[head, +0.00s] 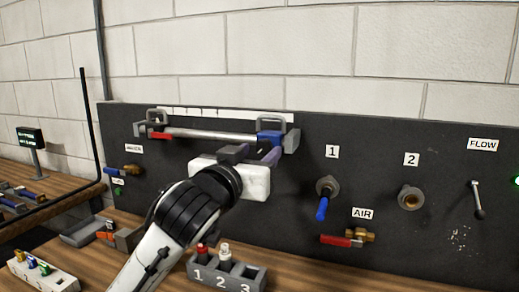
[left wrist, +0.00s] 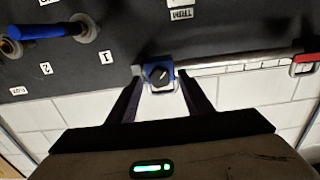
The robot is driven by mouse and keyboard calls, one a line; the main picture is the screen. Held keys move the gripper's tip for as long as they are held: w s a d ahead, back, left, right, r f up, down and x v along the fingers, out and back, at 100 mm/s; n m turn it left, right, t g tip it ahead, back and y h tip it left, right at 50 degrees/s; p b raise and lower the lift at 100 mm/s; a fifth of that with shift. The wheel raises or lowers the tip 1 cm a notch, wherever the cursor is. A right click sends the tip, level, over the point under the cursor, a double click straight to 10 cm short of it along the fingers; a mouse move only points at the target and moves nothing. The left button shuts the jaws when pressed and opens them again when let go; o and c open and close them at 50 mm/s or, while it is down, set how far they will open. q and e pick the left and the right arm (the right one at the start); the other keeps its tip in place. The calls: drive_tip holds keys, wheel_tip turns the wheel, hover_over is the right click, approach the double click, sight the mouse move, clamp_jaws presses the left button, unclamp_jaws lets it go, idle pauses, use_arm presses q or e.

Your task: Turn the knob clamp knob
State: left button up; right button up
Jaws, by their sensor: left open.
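The knob clamp is a blue block (head: 270,137) on a silver bar (head: 210,134) mounted along the dark panel. In the left wrist view its round black knob (left wrist: 158,74) faces me, with a light mark on it. My left gripper (head: 254,154) is in front of the panel, just below the blue block in the head view. Its two fingers are spread and empty, and in the left wrist view they point at the knob from either side. I cannot tell whether they touch it. In the head view the knob itself is hidden. My right gripper is not in view.
Valves stand out from the panel to the right: a blue-handled one (head: 322,206), a brass fitting (head: 410,198) and a red-handled air valve (head: 342,240). A red clamp part (head: 160,135) sits at the bar's left. A numbered grey holder (head: 228,274) stands on the bench below.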

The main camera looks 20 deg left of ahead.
use_arm(q)
drive_tip(key=shift+w, duration=0.55)
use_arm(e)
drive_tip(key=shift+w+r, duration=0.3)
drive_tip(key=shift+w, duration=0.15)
use_arm(q)
drive_tip(key=c, duration=1.1)
drive_tip(key=shift+o, duration=0.2)
drive_tip(key=shift+m, duration=0.3)
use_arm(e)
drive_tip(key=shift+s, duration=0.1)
